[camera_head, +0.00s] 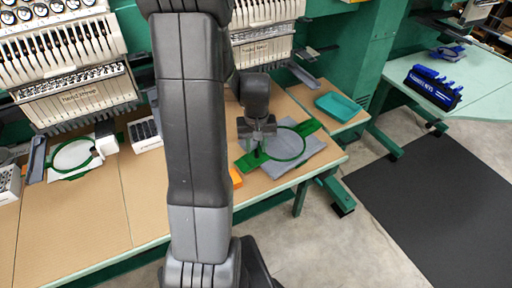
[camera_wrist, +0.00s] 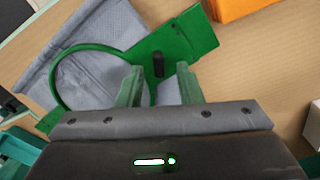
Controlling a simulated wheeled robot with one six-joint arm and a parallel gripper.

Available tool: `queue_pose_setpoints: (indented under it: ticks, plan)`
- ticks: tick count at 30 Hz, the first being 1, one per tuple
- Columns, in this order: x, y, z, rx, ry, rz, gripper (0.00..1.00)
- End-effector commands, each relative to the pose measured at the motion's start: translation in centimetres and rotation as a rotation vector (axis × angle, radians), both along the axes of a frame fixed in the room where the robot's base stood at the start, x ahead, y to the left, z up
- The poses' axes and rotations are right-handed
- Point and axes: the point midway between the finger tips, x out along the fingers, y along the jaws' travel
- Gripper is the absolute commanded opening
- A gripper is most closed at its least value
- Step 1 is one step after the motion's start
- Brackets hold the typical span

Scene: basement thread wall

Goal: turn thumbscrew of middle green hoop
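The middle green hoop (camera_head: 303,153) lies on a grey cloth (camera_head: 312,160) on the wooden table. It also shows in the wrist view (camera_wrist: 57,88), with a flat green bracket (camera_wrist: 185,38) at its edge. Its dark thumbscrew (camera_wrist: 158,65) stands on the bracket. My gripper (camera_wrist: 159,71) is open and empty. In the wrist view its two green fingers lie left and right of the thumbscrew, with a visible gap on each side. In the head view my gripper (camera_head: 257,148) points down over the hoop's left side and hides the thumbscrew. I cannot tell its exact height.
An orange object (camera_head: 236,178) lies left of the hoop. A teal tray (camera_head: 341,106) stands behind right. Embroidery machine heads (camera_head: 75,65) rise at the back. Another green hoop (camera_head: 75,154) is at the left. A blue rack (camera_head: 432,88) stands on the right table. Floor in front is clear.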

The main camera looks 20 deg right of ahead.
Motion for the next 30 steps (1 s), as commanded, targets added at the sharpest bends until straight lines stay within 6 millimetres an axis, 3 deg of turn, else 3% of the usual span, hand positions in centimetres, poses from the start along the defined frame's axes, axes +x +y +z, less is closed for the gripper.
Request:
queue_pose_setpoints:
  ticks: [6,14,20,30]
  plan:
    - [-0.01,0.00,-1.33,0.000,0.000,0.000,0.33]
    - [0.01,0.00,-1.42,0.000,-0.001,0.000,0.33]
    - [0.00,0.00,-1.41,0.000,-0.001,0.000,0.00]
    - [0.00,-0.01,-1.42,0.000,-0.001,-0.026,0.00]
